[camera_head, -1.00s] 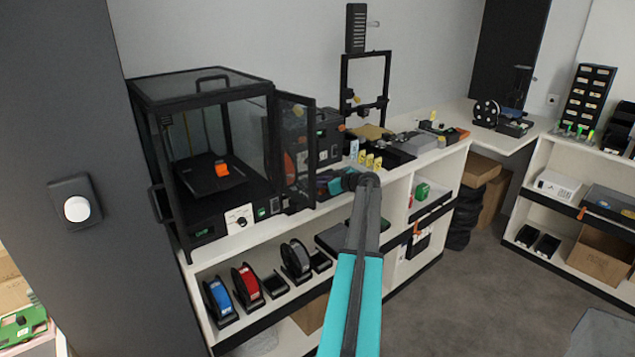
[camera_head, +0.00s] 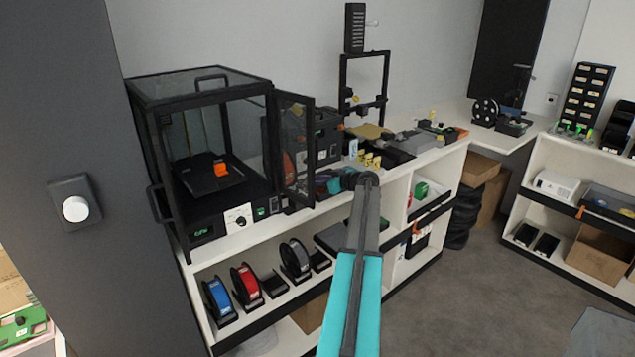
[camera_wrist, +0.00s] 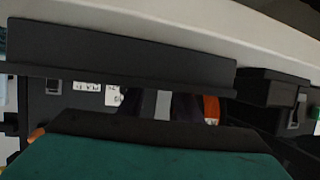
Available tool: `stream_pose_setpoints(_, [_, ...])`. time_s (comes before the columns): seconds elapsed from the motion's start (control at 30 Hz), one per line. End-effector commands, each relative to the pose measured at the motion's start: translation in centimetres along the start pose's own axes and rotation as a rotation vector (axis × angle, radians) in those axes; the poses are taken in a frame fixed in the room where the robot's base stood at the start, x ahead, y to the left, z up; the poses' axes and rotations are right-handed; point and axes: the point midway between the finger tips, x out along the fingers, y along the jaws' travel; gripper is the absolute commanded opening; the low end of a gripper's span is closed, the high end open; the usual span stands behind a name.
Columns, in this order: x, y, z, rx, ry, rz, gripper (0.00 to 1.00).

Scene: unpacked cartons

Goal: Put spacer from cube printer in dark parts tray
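An orange spacer (camera_head: 221,170) lies on the dark bed inside the cube printer (camera_head: 203,85) at the left of the bench. The printer's door (camera_head: 295,150) stands open to the right. A dark tray (camera_head: 398,156) beside small yellow pieces, right of the printer, may be the parts tray; I cannot tell for sure. My gripper (camera_head: 328,182) is near the bench front, right of the printer door, apart from the spacer and partly hidden by my arm. The wrist view shows teal and black parts of mine below a dark panel; the fingers cannot be made out.
A frame-type printer (camera_head: 365,85) stands behind the bench's middle. Filament spools (camera_head: 246,281) sit on the shelf below. My arm crosses in front of the bench.

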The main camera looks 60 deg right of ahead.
Motion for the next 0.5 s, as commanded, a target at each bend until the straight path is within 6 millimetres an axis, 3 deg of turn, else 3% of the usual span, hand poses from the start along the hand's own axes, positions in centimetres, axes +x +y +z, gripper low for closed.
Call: stream_pose_setpoints(0.5, [-7.9, -0.1, 0.2, 0.000, 0.001, 0.002, 0.31])
